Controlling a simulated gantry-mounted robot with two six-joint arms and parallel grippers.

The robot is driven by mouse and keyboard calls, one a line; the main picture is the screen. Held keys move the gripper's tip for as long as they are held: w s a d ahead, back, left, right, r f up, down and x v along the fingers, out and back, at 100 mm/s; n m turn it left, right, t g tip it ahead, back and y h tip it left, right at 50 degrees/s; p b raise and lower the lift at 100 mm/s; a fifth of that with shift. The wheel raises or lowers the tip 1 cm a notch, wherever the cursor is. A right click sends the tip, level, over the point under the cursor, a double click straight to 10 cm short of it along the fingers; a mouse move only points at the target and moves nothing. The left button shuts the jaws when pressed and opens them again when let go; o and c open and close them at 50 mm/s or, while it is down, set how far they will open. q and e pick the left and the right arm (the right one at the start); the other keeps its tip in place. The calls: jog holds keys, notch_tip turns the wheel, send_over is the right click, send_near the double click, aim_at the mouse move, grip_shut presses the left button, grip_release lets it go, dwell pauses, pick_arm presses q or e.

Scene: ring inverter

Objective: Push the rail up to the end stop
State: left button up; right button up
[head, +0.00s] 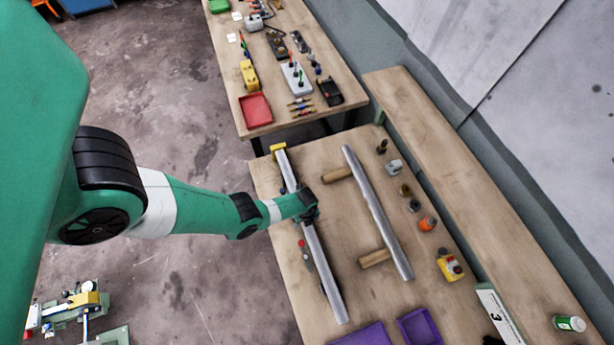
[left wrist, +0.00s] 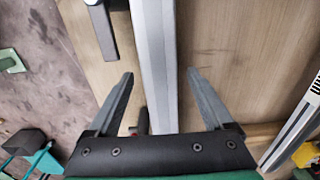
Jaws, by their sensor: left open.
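The rail (head: 324,268) is a long grey metal bar lying lengthwise near the left side of the near table. A yellow block (head: 277,147), which looks like the end stop, is at its far end; I cannot tell whether they touch. My left gripper (head: 309,211) is over the rail's middle part and partly hides it. In the left wrist view the gripper (left wrist: 160,88) is open, with the rail (left wrist: 155,50) running between its spread fingers, apart from both. My right gripper is not in view.
A second metal bar (head: 372,200) rests on wooden dowels (head: 375,258) to the right. A dark part with a red piece (head: 304,246) sits left of the rail. Several small items, including an orange one (head: 427,224), line the right side. Purple trays (head: 419,327) lie in front.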

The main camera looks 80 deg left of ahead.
pick_arm(q)
grip_shut()
dwell(0.4)
dwell(0.9)
grip_release()
